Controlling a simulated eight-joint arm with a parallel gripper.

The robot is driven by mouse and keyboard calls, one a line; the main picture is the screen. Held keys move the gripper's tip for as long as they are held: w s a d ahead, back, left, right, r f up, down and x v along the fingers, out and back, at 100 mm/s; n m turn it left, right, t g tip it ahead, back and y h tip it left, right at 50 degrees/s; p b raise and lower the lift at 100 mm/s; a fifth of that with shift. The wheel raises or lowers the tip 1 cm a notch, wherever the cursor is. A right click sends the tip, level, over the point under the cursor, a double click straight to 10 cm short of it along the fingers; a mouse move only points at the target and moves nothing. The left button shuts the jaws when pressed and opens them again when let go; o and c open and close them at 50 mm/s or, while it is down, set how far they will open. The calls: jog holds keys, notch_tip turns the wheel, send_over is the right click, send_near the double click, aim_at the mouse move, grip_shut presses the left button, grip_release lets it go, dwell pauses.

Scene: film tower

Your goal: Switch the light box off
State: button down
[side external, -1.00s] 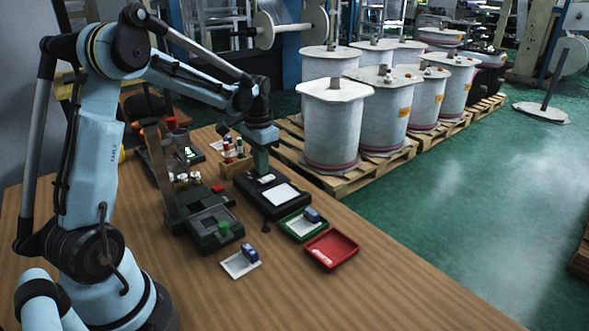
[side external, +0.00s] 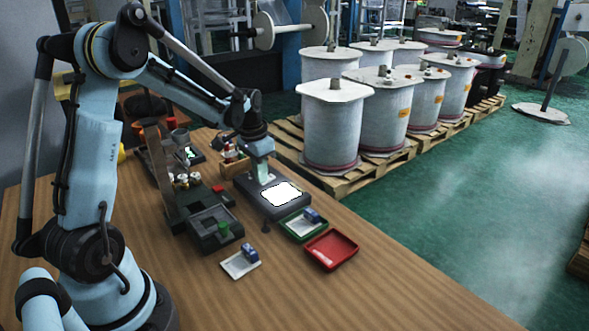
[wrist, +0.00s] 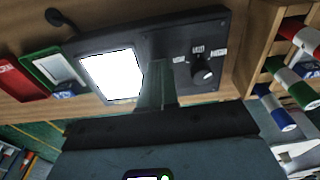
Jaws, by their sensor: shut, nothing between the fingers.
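The light box (side external: 288,213) is a dark flat box on the wooden table, with a brightly glowing white panel (side external: 281,194). In the wrist view the panel (wrist: 112,76) is left of my fingers. A round dark knob (wrist: 204,76) with a light mark is to their right, with small white labels around it that are too small to read. My gripper (side external: 264,181) is shut and empty, reaching down over the light box. In the wrist view its fingers (wrist: 158,72) show between panel and knob, apart from the knob. I cannot tell whether they touch the box.
A green tray (side external: 303,236) and a red tray (side external: 332,262) are in front of the light box. A wooden rack (wrist: 265,80) with coloured cylinders stands beside its knob end. A dark device (side external: 216,242) is to the left. The front right of the table is clear.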

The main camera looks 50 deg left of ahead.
jog(key=shift+w+f, duration=0.15)
jog(key=shift+f, duration=0.2)
jog(key=shift+w+r, duration=0.1)
jog(key=shift+w, duration=0.3)
jog(key=shift+w+d+r, duration=0.1)
jog(key=shift+w+d, duration=0.05)
jog(key=shift+w, duration=0.15)
jog(key=shift+r, duration=0.1)
notch_tip(320, 180, up, 14)
jog(key=s, duration=0.2)
jog(key=shift+s+g, duration=0.15)
jog(key=shift+g, duration=0.15)
jog(key=shift+r, duration=0.1)
